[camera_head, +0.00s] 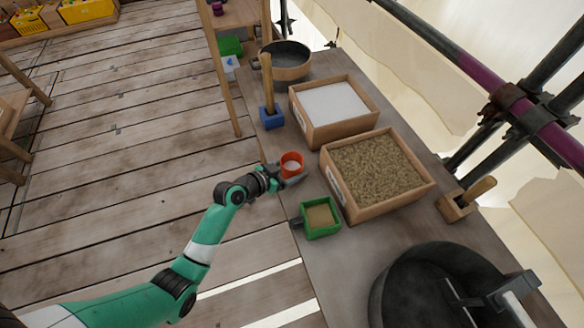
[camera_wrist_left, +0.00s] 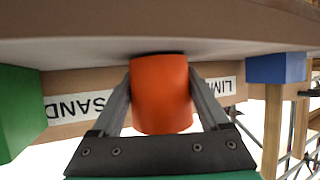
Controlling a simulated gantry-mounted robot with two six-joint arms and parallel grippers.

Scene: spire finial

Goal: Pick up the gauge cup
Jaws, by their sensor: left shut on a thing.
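The gauge cup, taken to be the small orange-red cup (camera_head: 291,160), is at the left edge of the bench, with a pale inside. My left gripper (camera_head: 288,174) is shut on it. In the left wrist view the orange cup (camera_wrist_left: 160,95) sits between the two grey fingers, one on each side. That view is upside down, and the cup's end lies close to the bench surface; I cannot tell whether it touches. My right gripper is not in view.
A green box with tan contents (camera_head: 320,218) is just nearer on the bench. A grain-filled wooden box (camera_head: 335,188) is to the right, a white-filled one (camera_head: 308,128) behind. A blue block with a wooden handle (camera_head: 271,117), a bowl (camera_head: 290,73) and a dark tub (camera_head: 385,285) are also there.

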